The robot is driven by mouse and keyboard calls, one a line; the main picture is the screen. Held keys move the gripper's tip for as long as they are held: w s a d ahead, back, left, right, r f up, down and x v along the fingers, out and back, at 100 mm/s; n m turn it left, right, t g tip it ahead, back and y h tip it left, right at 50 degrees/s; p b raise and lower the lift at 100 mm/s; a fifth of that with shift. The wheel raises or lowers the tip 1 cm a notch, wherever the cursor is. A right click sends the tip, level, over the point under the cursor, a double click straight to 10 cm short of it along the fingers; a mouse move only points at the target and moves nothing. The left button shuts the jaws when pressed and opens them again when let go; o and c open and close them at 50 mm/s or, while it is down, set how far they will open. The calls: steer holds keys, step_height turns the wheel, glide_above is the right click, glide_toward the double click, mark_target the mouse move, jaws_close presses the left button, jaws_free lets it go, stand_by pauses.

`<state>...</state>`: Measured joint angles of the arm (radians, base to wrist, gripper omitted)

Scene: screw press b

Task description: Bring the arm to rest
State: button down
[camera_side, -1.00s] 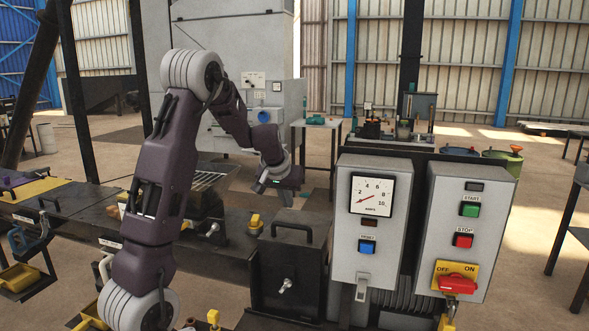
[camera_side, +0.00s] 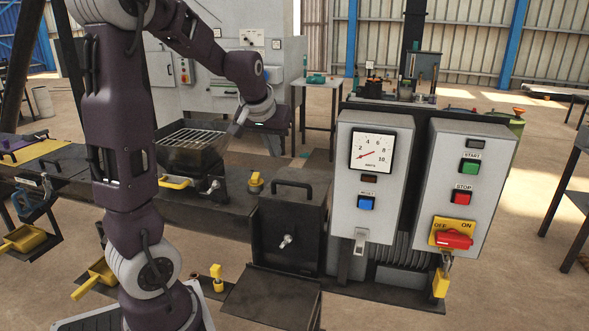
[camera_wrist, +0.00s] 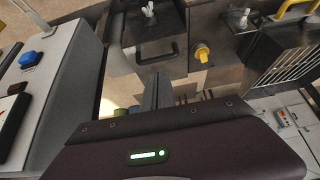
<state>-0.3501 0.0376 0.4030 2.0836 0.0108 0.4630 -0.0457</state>
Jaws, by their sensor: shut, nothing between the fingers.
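My arm stands at the left of the side view, its upper part bent over to the right. My gripper (camera_side: 236,128) hangs at its end, above and right of a dark tray with a metal grate (camera_side: 186,138).
A yellow knob (camera_side: 256,182) stands near the tray. A grey cabinet (camera_side: 215,70) is behind.

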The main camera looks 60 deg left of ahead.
steer(key=s+d+r+m+t+h, duration=0.1)
steer(key=s+d+r+m+h, duration=0.2)
steer(key=d, duration=0.8)
steer(key=s+d+m+h, duration=0.1)
steer(key=s+d+m, duration=0.3)
steer(key=d, duration=0.6)
steer(key=s+d+f+m, duration=0.2)
steer(key=s+d, duration=0.4)
steer(key=s, duration=0.3)
steer(key=shift+s+d+h, duration=0.3)
steer(key=shift+s+d, duration=0.05)
steer(key=shift+d, duration=0.05)
steer(key=c, duration=2.1)
jaws_free()
